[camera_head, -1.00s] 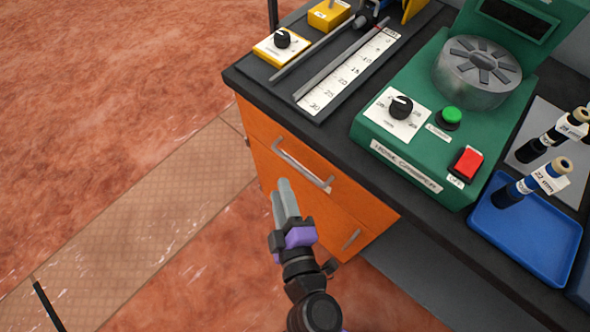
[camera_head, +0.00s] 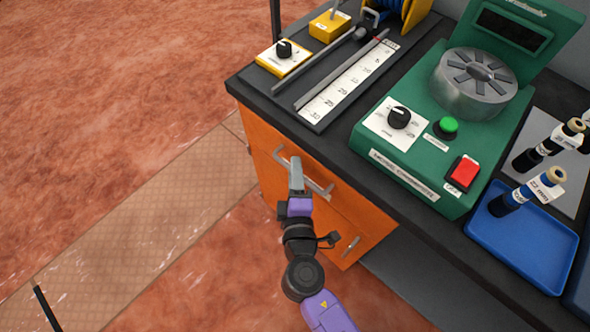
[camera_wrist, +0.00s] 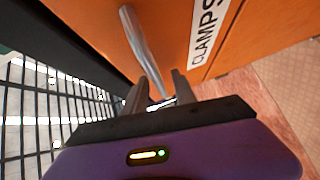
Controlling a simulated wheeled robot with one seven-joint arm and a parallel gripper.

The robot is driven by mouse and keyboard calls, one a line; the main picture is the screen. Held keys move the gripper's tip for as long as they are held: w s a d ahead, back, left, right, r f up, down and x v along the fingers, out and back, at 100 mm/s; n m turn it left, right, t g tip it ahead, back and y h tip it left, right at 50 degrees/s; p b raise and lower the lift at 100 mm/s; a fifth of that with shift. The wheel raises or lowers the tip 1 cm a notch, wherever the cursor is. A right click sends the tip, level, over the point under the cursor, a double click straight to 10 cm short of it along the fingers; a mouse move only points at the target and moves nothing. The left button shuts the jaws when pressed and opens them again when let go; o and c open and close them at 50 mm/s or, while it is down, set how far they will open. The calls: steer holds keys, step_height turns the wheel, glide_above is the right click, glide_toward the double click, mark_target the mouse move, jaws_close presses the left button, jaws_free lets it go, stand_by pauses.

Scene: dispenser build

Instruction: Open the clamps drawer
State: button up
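The clamps drawer (camera_head: 264,145) is the upper orange drawer of the bench in the head view, and looks shut. Its white "CLAMPS" label (camera_wrist: 207,32) shows in the wrist view. The grey bar handle (camera_head: 318,184) runs slantwise across the drawer front; it also shows in the wrist view (camera_wrist: 139,42). My gripper (camera_head: 296,162) is at the handle, its fingers overlapping the bar in the head view. In the wrist view my gripper (camera_wrist: 163,78) has its two fingers apart, with the handle's near end showing between them. I cannot tell whether they touch it.
A lower orange drawer (camera_head: 372,222) has its own handle (camera_head: 351,246). The dark bench top (camera_head: 330,140) overhangs above, carrying a green machine (camera_head: 420,170), a ruler board (camera_head: 350,85) and a blue tray (camera_head: 530,245). Open floor lies to the left.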

steer(key=shift+w, duration=0.1)
jaws_close()
steer(key=shift+f, duration=0.1)
stand_by(1.3)
